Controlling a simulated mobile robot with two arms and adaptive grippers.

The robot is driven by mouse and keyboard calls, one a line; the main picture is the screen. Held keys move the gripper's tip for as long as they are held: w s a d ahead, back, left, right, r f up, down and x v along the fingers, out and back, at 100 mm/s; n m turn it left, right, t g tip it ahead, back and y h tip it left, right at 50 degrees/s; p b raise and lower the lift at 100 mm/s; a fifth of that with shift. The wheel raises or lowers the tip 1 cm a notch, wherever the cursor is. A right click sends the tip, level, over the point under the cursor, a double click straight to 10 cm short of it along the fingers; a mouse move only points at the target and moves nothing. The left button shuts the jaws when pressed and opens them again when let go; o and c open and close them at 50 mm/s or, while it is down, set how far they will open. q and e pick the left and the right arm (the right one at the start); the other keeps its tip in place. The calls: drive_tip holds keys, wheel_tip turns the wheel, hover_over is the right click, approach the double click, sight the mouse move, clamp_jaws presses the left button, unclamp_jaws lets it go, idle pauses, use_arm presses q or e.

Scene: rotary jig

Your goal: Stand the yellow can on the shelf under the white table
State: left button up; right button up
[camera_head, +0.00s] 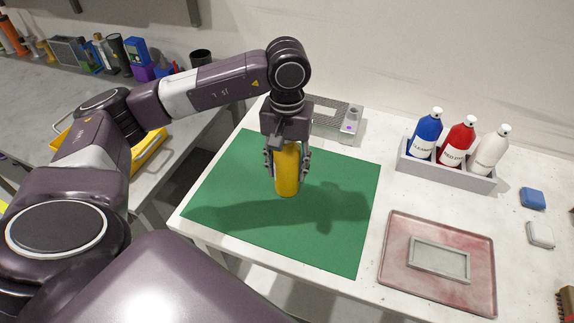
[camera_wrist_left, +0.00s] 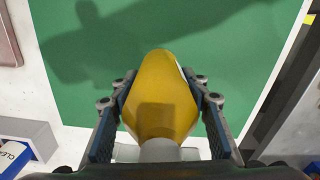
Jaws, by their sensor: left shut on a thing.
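The yellow can (camera_head: 287,172) is upright between the fingers of my left gripper (camera_head: 288,165), which is shut on it above the green mat (camera_head: 235,190). In the left wrist view the can (camera_wrist_left: 160,95) lies between both finger pads of the gripper (camera_wrist_left: 160,110). The can's upper part is hidden by the gripper in the head view. The can appears held above the mat, with a shadow to its right. The white table (camera_head: 375,170) carries the mat. The shelf under the table is mostly hidden; only a strip below the front edge shows. My right gripper is out of view.
A grey holder (camera_head: 447,176) with blue, red and white bottles stands at the back right. A reddish tray (camera_head: 400,265) lies at the front right. A blue block (camera_head: 532,198) and a white block (camera_head: 540,234) lie farther right. A grey bench (camera_head: 40,105) is on the left.

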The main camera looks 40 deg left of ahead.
use_arm(q)
drive_tip(key=shift+f, duration=0.15)
drive_tip(key=o, duration=1.4)
drive_tip(key=shift+o, duration=0.3)
drive_tip(key=shift+r, duration=0.2)
